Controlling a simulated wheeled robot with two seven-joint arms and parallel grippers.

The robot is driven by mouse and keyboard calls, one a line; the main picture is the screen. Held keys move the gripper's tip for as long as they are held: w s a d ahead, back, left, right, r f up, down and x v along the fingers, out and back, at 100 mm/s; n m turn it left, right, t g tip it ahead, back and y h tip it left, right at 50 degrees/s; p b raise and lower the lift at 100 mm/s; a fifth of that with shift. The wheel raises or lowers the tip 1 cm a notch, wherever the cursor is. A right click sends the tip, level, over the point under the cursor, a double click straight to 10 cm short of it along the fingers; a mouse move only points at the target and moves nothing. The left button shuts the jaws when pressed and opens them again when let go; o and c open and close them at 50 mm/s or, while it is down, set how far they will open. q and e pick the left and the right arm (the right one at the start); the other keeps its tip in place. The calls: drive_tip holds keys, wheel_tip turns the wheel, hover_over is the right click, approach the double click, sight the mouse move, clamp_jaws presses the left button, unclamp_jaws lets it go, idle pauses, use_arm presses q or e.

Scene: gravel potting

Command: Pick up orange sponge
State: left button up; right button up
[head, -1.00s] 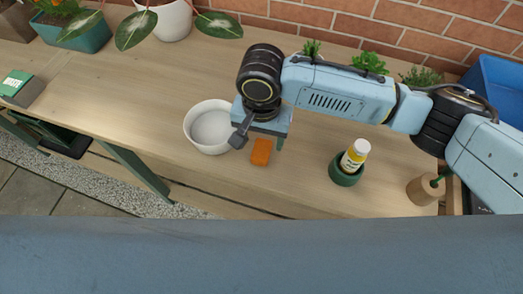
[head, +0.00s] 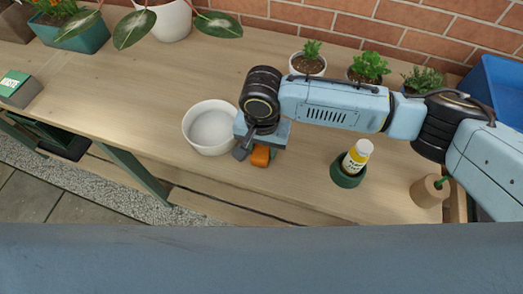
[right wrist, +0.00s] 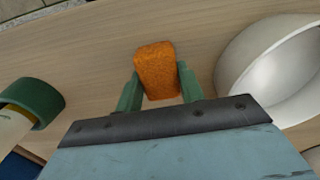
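The orange sponge (head: 261,155) is a small block at the front of the wooden table, just right of the white bowl (head: 210,128). My right gripper (head: 262,154) is lowered over it, and part of the sponge is hidden under the gripper. In the right wrist view the sponge (right wrist: 156,68) sits between the two green fingers (right wrist: 158,78). The fingers are drawn in along both of its sides and appear to touch it. The sponge seems to be at table level. My left gripper is not in view.
The white bowl (right wrist: 265,70) stands close beside the right gripper. Small potted plants (head: 308,62) line the wall. A blue crate (head: 500,85) is at the right.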

sight(262, 148)
drive_tip(key=shift+c, duration=1.1)
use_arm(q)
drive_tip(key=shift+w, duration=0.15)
use_arm(e)
drive_tip(key=shift+r, duration=0.15)
